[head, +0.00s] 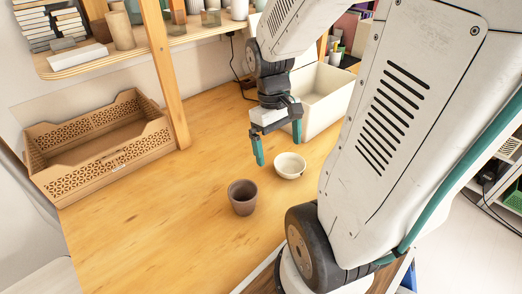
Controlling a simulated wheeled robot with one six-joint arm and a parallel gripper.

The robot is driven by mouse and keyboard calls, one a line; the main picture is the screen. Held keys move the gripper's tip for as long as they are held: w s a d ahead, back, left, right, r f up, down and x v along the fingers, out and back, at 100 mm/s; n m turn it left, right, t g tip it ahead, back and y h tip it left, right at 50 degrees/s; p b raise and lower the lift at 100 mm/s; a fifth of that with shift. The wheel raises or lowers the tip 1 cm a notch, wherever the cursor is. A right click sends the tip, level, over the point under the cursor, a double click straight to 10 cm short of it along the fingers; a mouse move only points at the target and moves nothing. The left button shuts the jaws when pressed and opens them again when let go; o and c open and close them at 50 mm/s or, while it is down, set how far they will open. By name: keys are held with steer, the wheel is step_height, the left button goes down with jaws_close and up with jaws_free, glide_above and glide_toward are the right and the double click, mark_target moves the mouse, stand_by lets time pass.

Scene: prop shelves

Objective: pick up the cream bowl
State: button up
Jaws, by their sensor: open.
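The cream bowl (289,167) stands upright on the wooden table, right of the middle of the head view. It looks empty. My gripper (278,148) points down with its two teal-tipped fingers apart, above and slightly left of the bowl. It is open and nothing shows between the fingers. From this angle I cannot tell the exact height of the fingertips over the bowl.
A brown cup (242,196) stands close to the bowl, to its front left. A white bin (322,98) is behind the bowl. A brown openwork crate (99,149) sits at the left, beside a wooden post (165,75). The table (150,220) is clear at front left.

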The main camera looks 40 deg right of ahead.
mark_target(290, 171)
steer(key=d+f+n, duration=0.1)
steer(key=d+f, duration=0.1)
steer(key=d+f+n, duration=0.1)
steer(key=d+f, duration=0.1)
steer(key=w+d+f+n, duration=0.1)
steer(key=d+f, duration=0.1)
steer(key=shift+w+d+f, duration=0.1)
steer(key=shift+f, duration=0.25)
steer(key=d+f+n, duration=0.1)
steer(key=f, duration=0.2)
steer(key=w+d+f+n, duration=0.1)
steer(key=f+n, duration=0.1)
steer(key=f, duration=0.1)
steer(key=d+f+n+t+h, duration=0.1)
steer(key=f, duration=0.2)
steer(key=shift+w+d+n, duration=0.1)
steer(key=shift+w+n, duration=0.2)
steer(key=shift+w, duration=0.1)
steer(key=shift+r, duration=0.1)
steer(key=c, duration=0.8)
